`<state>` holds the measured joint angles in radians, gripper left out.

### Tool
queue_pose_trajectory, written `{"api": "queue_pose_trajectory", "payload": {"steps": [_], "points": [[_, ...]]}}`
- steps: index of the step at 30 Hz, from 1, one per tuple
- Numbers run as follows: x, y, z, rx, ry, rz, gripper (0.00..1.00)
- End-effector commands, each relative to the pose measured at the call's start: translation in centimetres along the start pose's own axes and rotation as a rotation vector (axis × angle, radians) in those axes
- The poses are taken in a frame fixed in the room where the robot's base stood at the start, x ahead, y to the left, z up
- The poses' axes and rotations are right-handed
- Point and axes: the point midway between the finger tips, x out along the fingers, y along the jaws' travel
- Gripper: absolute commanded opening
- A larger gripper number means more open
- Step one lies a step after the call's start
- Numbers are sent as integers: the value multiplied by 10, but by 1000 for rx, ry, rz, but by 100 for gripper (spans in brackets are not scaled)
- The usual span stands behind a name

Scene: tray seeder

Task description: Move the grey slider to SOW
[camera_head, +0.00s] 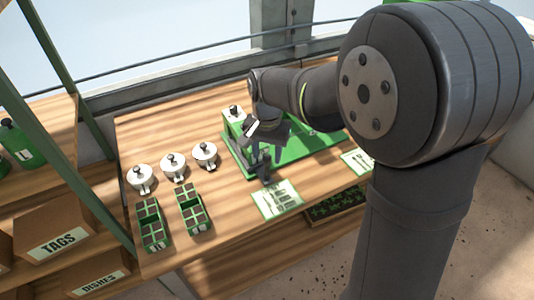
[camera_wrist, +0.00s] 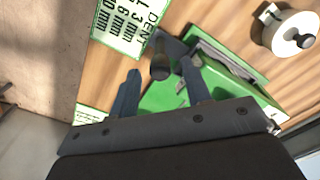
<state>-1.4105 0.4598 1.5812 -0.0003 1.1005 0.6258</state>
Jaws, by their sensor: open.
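The green seeder (camera_head: 236,160) stands on the wooden bench, partly hidden behind my arm in the head view. My gripper (camera_head: 264,165) is over its front edge, pointing down. In the wrist view, a dark grey knob on a grey block (camera_wrist: 160,66), which looks like the slider, shows at the seeder's edge. My gripper (camera_wrist: 158,70) is open, with one finger on each side of this knob. I cannot tell whether either finger touches it. No SOW mark is readable in either view.
A label card with printed sizes (camera_wrist: 127,25) lies beside the seeder. Several white round dishes with knobs (camera_head: 174,167) and two green seed trays (camera_head: 190,208) stand on the bench to the left. Shelves with boxes (camera_head: 53,232) are at the far left.

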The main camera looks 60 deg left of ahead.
Motion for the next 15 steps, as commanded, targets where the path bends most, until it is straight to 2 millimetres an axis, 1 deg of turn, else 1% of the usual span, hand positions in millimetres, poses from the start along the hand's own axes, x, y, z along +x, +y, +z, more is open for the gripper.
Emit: {"api": "queue_pose_trajectory", "payload": {"steps": [3,11,12,14,15], "points": [[8,0,0,0,-1,1,44],[9,0,0,0,0,0,44],[9,0,0,0,0,0,42],[9,0,0,0,0,0,30],[9,0,0,0,0,0,22]]}}
